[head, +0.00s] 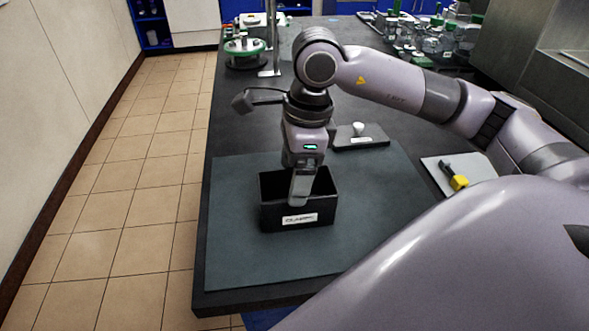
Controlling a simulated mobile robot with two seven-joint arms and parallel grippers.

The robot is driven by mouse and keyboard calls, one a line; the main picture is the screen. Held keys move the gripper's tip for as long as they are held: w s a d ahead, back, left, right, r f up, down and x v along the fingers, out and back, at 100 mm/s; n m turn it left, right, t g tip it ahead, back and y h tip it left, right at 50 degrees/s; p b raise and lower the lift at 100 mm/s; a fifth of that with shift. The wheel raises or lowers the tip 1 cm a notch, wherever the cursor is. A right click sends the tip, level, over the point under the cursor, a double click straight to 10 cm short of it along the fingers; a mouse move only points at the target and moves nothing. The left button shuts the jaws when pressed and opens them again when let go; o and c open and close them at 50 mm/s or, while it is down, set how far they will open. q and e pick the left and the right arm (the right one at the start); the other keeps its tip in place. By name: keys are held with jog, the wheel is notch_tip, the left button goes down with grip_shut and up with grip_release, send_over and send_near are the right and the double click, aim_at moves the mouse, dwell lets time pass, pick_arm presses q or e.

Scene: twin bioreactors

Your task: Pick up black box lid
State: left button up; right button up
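The black box lid (376,132) is a flat dark plate with a white knob and a small white label. My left gripper is not in view.
The box stands on a dark green mat (235,260) on the black bench. A pale board (435,170) with a yellow-and-black tool (458,181) lies to the right. Green-capped bottles (445,40) crowd the back right. A metal post (271,35) stands behind. The mat's left part is clear.

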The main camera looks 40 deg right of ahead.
jog(key=shift+f, duration=0.15)
jog(key=o, duration=1)
